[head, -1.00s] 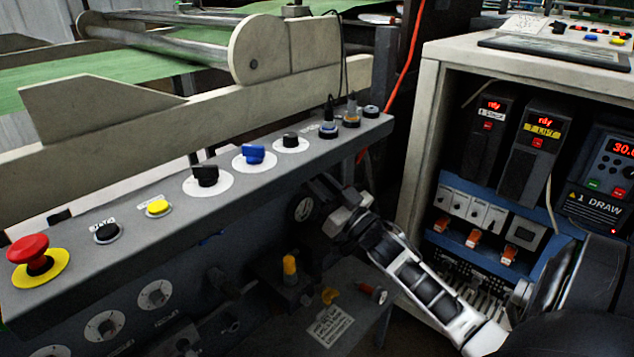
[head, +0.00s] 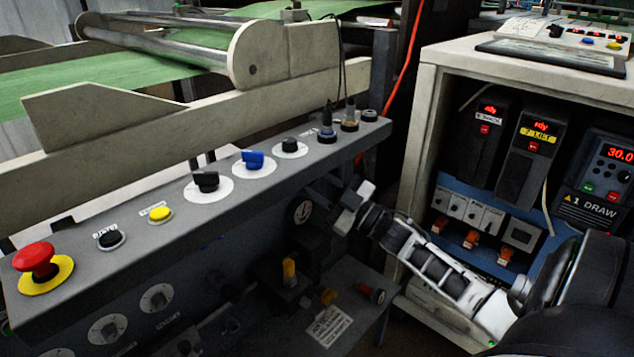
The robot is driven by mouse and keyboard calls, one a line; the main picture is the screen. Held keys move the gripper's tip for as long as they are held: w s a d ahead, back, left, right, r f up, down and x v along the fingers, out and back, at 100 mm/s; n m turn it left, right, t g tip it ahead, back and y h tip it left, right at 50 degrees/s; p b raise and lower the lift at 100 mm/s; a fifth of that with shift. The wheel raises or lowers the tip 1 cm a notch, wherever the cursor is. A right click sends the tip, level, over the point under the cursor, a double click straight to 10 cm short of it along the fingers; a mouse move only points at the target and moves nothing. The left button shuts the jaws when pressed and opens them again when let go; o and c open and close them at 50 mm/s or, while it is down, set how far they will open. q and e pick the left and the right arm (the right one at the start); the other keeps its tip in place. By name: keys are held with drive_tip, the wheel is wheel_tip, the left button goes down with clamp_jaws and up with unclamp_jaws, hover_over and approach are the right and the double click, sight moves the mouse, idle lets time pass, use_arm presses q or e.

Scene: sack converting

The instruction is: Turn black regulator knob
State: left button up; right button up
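My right arm comes in from the lower right. Its gripper (head: 328,198) is at the front of the grey control panel (head: 120,262), just below the panel's top edge and beside a round pressure gauge (head: 301,211). Its fingers are small and dark against the shadow, so I cannot tell whether they are open or touching anything. I cannot clearly make out a black regulator knob by the gauge; the gripper and shadow may hide it. A black rotary knob (head: 206,182) on a white disc stands on the panel top. My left gripper is out of view.
The panel top also carries a red mushroom button (head: 35,258), a yellow button (head: 159,214) and a blue knob (head: 252,159). Below are a yellow-capped fitting (head: 289,268) and a labelled plate (head: 330,326). An open white cabinet (head: 432,75) with drives stands at the right.

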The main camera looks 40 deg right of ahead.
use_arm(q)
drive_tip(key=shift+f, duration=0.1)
use_arm(e)
drive_tip(key=shift+n+y, duration=0.3)
drive_tip(key=shift+n, duration=0.5)
drive_tip(key=o, duration=1)
drive_tip(key=shift+c, duration=0.2)
drive_tip(key=shift+s, duration=0.1)
use_arm(q)
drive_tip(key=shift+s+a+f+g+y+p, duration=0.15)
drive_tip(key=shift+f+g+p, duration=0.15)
drive_tip(key=shift+p, duration=0.2)
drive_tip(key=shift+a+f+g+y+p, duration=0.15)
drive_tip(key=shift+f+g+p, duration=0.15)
drive_tip(key=shift+p, duration=0.15)
use_arm(e)
drive_tip(key=v, duration=1.5)
drive_tip(key=shift+s+d, duration=0.2)
drive_tip(key=shift+s, duration=0.2)
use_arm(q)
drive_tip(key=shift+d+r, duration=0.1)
use_arm(e)
drive_tip(key=shift+r, duration=0.1)
